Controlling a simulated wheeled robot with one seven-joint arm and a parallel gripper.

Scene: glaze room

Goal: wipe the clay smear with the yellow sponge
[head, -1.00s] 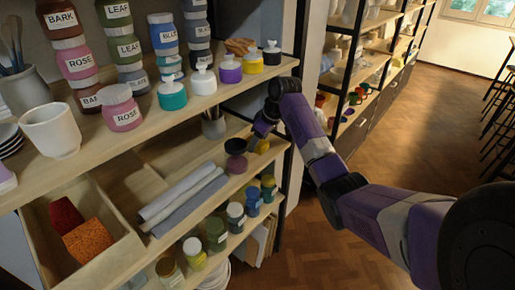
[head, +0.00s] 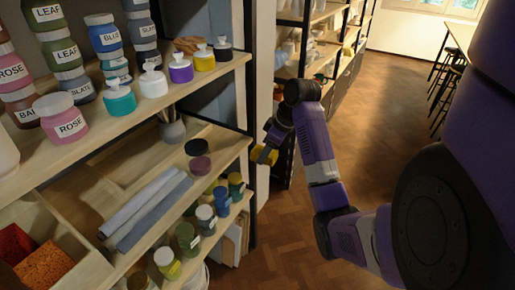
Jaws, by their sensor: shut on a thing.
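My gripper (head: 266,149) is shut on the yellow sponge (head: 263,155), just off the right end of the middle shelf. The sponge is small in the head view and partly hidden by the dark fingers. It is held in the air beside the shelf post, with the floor behind it. I cannot make out a clay smear in this view.
The middle shelf (head: 115,180) holds grey rolls (head: 150,205), a dark-lidded jar (head: 198,158) and a pot of tools (head: 173,130). Labelled jars crowd the upper shelf (head: 95,130). A black post (head: 250,205) stands at the shelf's right end. The wooden floor (head: 290,240) is open.

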